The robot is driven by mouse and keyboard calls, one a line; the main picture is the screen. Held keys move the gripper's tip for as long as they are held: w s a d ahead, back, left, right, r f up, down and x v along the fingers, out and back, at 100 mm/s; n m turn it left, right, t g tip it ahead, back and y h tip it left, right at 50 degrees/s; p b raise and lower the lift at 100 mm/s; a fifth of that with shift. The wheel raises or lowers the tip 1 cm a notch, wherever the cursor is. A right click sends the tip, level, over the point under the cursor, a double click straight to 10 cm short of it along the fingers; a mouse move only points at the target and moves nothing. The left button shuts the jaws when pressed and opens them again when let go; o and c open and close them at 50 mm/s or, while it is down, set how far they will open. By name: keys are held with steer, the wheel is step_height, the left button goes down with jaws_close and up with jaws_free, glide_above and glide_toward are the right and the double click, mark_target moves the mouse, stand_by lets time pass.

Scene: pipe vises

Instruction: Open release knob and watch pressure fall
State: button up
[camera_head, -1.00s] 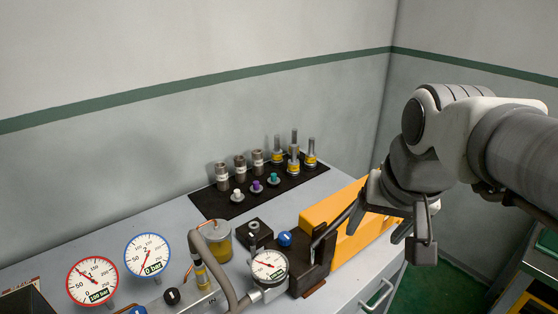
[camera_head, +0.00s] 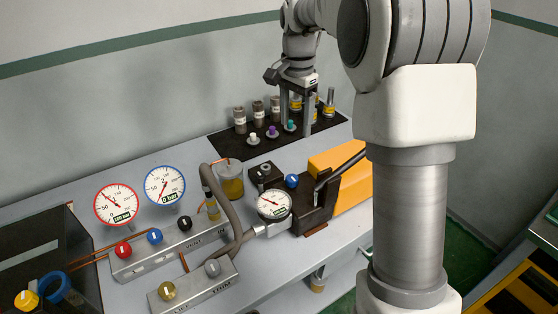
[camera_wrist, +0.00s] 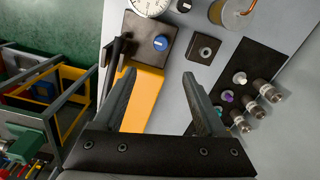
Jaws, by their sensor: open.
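My gripper (camera_head: 297,122) is open and empty. It points down above the back of the bench, in front of the black mat in the head view. In the wrist view its two fingers (camera_wrist: 159,75) are spread wide. A blue knob (camera_head: 292,181) sits on the dark block of the yellow hand pump (camera_head: 343,182), left of and below my gripper. It also shows in the wrist view (camera_wrist: 160,43), ahead of and between the fingertips, apart from them. I cannot read its label. A round white gauge (camera_head: 273,204) stands by the block; its needle is too small to read.
A black mat (camera_head: 228,143) holds several fittings. A small black block (camera_head: 265,172) and an amber jar (camera_head: 230,183) stand behind the gauge. The pump's black lever (camera_head: 342,168) slants up. Red (camera_head: 116,204) and blue (camera_head: 165,185) gauges and a valve panel (camera_head: 140,263) lie left.

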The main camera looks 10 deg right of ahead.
mark_target(293, 177)
step_height(293, 177, down, 18)
steer(key=shift+w+r+b, duration=0.1)
steer(key=shift+r+b, duration=0.1)
steer(key=shift+b, duration=0.1)
stand_by(0.3)
jaws_close()
